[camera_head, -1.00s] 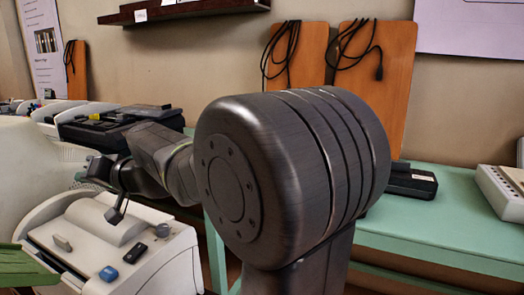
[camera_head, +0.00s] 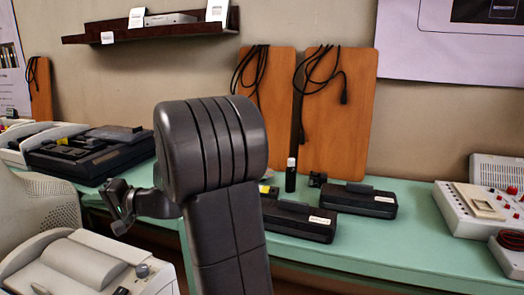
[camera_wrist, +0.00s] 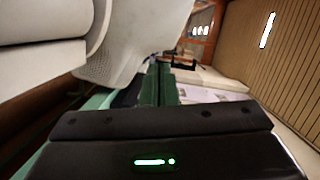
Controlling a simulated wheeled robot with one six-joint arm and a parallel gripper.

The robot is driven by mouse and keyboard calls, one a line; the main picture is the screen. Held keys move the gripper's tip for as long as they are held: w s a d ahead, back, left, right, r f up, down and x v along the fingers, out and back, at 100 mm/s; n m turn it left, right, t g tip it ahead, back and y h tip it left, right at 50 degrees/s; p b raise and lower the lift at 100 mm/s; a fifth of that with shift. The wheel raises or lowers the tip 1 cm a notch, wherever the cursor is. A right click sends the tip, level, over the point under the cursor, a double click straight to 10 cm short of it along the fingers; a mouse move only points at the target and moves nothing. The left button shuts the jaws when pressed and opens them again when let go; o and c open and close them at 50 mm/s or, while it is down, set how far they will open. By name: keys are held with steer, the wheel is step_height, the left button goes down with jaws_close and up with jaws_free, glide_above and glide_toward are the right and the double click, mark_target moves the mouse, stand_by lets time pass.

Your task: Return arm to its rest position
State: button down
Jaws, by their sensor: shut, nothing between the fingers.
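My arm is folded up in front of the head camera, its large dark grey joint near the middle of the view. My gripper (camera_head: 121,212) is small and partly seen at the left of that joint, above a white machine (camera_head: 85,262). In the wrist view my gripper's fingers (camera_wrist: 159,84) are together beyond the black housing with a green light, and nothing is held between them.
A green table (camera_head: 400,240) at the right bears black boxes (camera_head: 355,199) and a white device with red knobs (camera_head: 470,212). Wooden boards (camera_head: 338,130) with cables lean on the wall below a dark shelf (camera_head: 85,38). A pale perforated machine body (camera_wrist: 125,50) is close to my gripper in the wrist view.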

steer(key=w+d+f+m+y+p, duration=0.1)
steer(key=w+d+f+m+p, duration=0.1)
steer(key=w+m+p, duration=0.4)
steer(key=shift+w+d+f+m+y+p, duration=0.3)
steer(key=shift+w+f+p, duration=0.75)
steer(key=shift+p, duration=1.65)
steer(key=shift+w+r, duration=0.3)
steer(key=shift+r, duration=0.1)
